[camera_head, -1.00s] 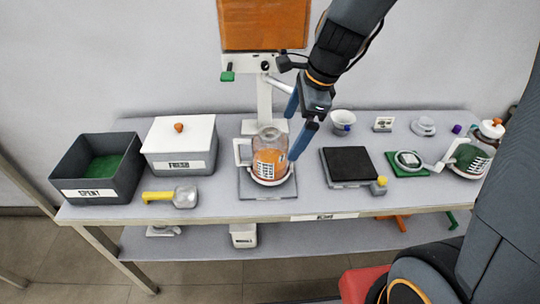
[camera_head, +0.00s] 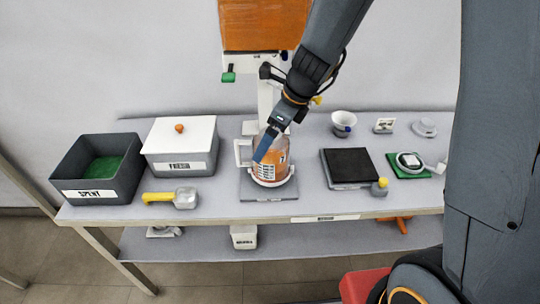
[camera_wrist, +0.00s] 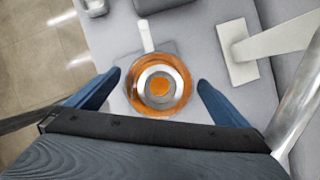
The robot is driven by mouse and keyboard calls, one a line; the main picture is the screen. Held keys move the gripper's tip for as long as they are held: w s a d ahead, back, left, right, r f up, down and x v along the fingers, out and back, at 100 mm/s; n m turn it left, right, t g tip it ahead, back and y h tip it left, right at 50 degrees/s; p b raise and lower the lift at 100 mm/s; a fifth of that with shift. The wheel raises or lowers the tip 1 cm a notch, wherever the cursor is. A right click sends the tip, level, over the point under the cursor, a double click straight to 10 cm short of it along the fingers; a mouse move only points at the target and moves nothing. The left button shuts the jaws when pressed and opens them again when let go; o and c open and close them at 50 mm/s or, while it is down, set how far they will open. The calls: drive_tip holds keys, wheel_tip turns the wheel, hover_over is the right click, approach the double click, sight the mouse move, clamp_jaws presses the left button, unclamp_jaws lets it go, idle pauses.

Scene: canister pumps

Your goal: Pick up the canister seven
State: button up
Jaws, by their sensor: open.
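The canister (camera_head: 268,172) is a clear jar with orange contents, an orange and white label and a white side handle. It stands upright on a grey square plate (camera_head: 262,195) under the white post. Part of its label shows what looks like a 7. My gripper (camera_head: 267,142) is over it and hides its upper part in the head view. In the wrist view the canister (camera_wrist: 160,88) is seen from above, with a round orange centre. My gripper (camera_wrist: 159,88) is open there, with one blue finger on each side of the canister and gaps between.
A dark bin marked SPENT (camera_head: 125,180) and a white-lidded bin marked FRESH (camera_head: 190,135) stand left, with a yellow-handled scoop (camera_head: 180,198) in front. A black-topped scale (camera_head: 350,166) is right. The white post (camera_head: 265,105) rises close behind the canister.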

drive_tip(key=shift+a+f, duration=0.1)
drive_tip(key=shift+f, duration=0.2)
drive_tip(key=shift+c, duration=0.4)
drive_tip(key=c, duration=1.7)
